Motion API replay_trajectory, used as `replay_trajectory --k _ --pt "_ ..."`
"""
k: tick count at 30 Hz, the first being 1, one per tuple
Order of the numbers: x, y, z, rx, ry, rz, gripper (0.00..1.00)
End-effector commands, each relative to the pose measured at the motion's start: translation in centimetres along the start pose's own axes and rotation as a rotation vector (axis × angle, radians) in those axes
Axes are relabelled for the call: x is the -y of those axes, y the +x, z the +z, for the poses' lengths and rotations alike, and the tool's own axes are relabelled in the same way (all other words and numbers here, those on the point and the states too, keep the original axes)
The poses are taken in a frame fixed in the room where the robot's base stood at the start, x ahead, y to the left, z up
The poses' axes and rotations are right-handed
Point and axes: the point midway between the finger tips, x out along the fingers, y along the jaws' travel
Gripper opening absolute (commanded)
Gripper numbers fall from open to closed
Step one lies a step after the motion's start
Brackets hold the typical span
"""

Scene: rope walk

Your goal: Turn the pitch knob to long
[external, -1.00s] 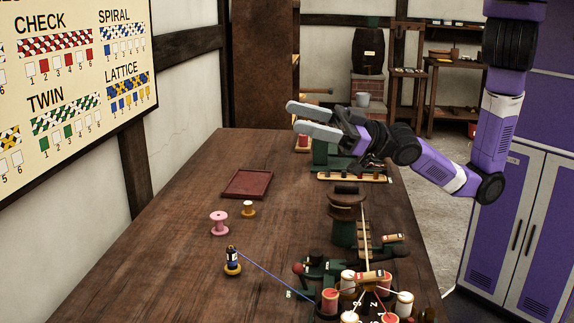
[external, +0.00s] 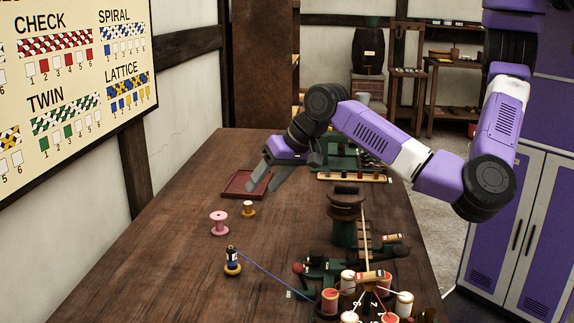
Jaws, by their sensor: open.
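The rope machine stands at the table's front right, with a round numbered head (external: 374,308) ringed by spools. Behind it is a green post with a brown round top (external: 346,203) and a dark cap. A green fitting (external: 325,266) with a reddish ball end sits to the left of the head. I cannot tell which part is the pitch knob, and no "long" mark is legible. My gripper (external: 262,187) is open and empty, pointing down over the table by the dark red tray, apart from the machine.
The dark red tray (external: 232,183) lies partly behind my fingers. A green rack (external: 345,160) stands farther back.

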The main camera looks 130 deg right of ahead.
Motion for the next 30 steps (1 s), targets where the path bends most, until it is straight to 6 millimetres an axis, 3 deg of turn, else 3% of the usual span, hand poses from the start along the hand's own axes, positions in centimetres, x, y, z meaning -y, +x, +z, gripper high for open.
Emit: replay_trajectory --k 1,3,6,9,16,30 --pt "-0.4 0.2 2.7 0.107 0.030 0.041 0.52" --pt "-1.6 0.1 5.8 0.232 0.062 0.111 0.52" --pt "-3.9 -0.1 9.2 0.362 0.088 0.216 0.52" --pt "-5.2 -1.0 11.3 0.444 0.105 0.292 0.52" --pt "-6.2 -1.9 13.3 0.518 0.141 0.351 0.52" --pt "-8.0 3.4 16.3 0.513 0.142 0.348 0.52"
